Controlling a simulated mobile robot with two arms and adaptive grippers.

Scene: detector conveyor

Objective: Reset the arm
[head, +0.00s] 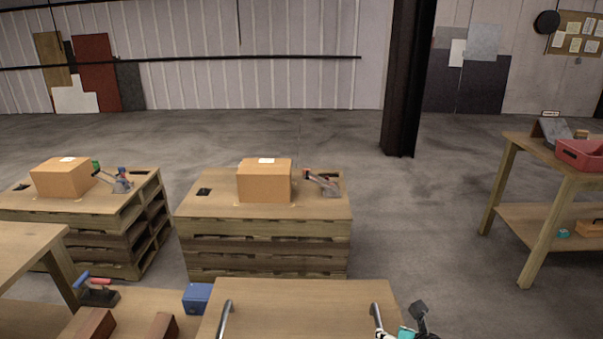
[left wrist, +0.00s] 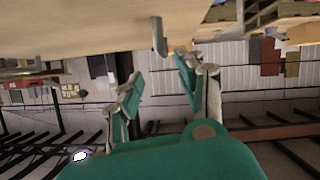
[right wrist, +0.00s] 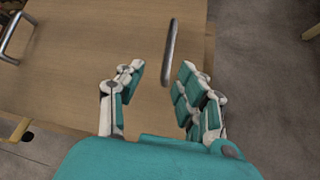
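My left gripper (left wrist: 160,82) is open and empty in the left wrist view, which is turned upside down. It does not show in the head view. My right gripper (right wrist: 160,72) is open in the right wrist view, with a metal handle (right wrist: 171,50) beyond its fingertips. I cannot tell whether the fingers touch that handle. In the head view, part of my right gripper (head: 418,322) shows at the bottom edge, beside the right handle (head: 377,318) of a wooden top (head: 300,305). The left handle (head: 225,318) stands at the other side of that top.
Two pallet stacks (head: 262,240) (head: 120,245) carry cardboard boxes (head: 264,183) (head: 63,178) and tools. A blue box (head: 197,298) sits left of the wooden top. A workbench (head: 545,150) with a red bin (head: 582,155) is at right. Floor between is clear, with a dark column behind.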

